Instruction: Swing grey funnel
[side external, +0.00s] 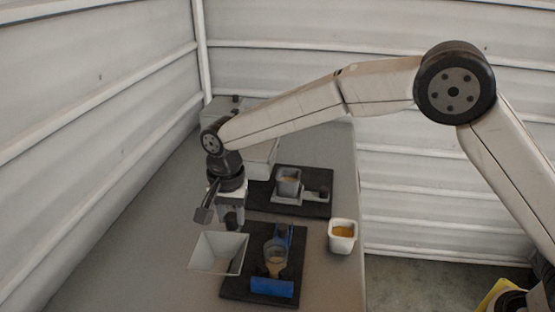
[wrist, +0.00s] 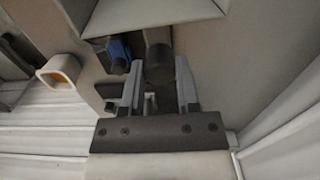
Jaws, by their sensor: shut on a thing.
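The grey funnel (side external: 208,252), a wide square hopper, stands at the left of the near black board, beside the blue-trimmed holder rather than over it. Its rim and wall fill the top of the wrist view (wrist: 150,16). My gripper (side external: 231,211) points down behind the funnel. In the wrist view my gripper (wrist: 158,70) has its two fingers on either side of a dark round knob (wrist: 158,60) next to the funnel, shut on it. The funnel's lower outlet is hidden.
The near black board (side external: 232,287) carries blue blocks (side external: 272,287) and a tan-filled clear cup (side external: 275,256). A white cup with orange contents (side external: 342,238) stands to the right. The far board (side external: 318,208) holds a grey container (side external: 288,183). Pale boxes stand behind; a corrugated wall is at left.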

